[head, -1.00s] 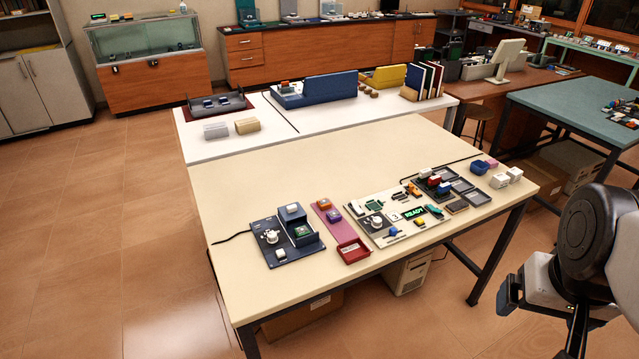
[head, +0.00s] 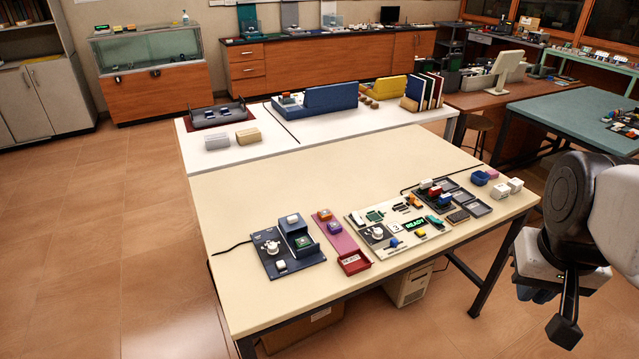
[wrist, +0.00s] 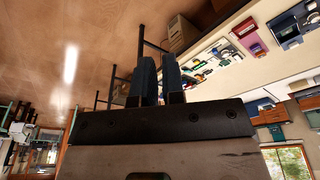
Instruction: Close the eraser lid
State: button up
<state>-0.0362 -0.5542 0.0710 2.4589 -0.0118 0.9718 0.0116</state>
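A dark blue device board (head: 285,257) lies at the front left of the cream table. It carries a white knob (head: 266,243) and a blue open-topped box (head: 298,235) with a green chip in it. A blue part with a white block on top stands at the box's back; I cannot tell whether this is the eraser lid. My gripper (head: 563,335) is off the table's right front side, well apart from the board. In the wrist view my gripper (wrist: 158,60) shows two dark fingers with a narrow gap and nothing between them.
A purple strip (head: 335,236) with a red tray (head: 354,263) lies right of the board. A cream panel (head: 385,250) with a green READY display and several small parts follows. The table (head: 260,190) is clear behind them. A white table (head: 300,135) adjoins at the back.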

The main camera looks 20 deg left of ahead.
jog(key=shift+n+g, duration=0.5)
jog(key=shift+n, duration=0.1)
jog(key=w+a+r, duration=0.1)
jog(key=w, duration=0.2)
jog(key=w+a+r, duration=0.1)
jog(key=w+a, duration=0.1)
jog(key=w, duration=0.1)
jog(key=w+a, duration=0.1)
jog(key=w, duration=0.1)
jog(key=shift+w+a+r, duration=0.2)
jog(key=shift+w+r, duration=0.2)
grip_shut()
jog(key=w+a+f+n+g, duration=0.2)
jog(key=w+a+n, duration=0.1)
jog(key=w+a, duration=1.75)
jog(key=w+a+f+n+h, duration=0.1)
jog(key=w+a+f, duration=0.2)
jog(key=a+f, duration=0.3)
jog(key=w+a+f+n+g+h, duration=0.1)
jog(key=w+a+f, duration=0.3)
jog(key=a, duration=1.3)
jog(key=w+a+f+n+g+h, duration=0.1)
jog(key=w+a+f, duration=0.3)
jog(key=a+f, duration=0.4)
jog(key=a+n, duration=0.1)
jog(key=a, duration=0.3)
jog(key=shift+a+f, duration=0.15)
jog(key=shift+f, duration=0.2)
jog(key=shift+f, duration=0.1)
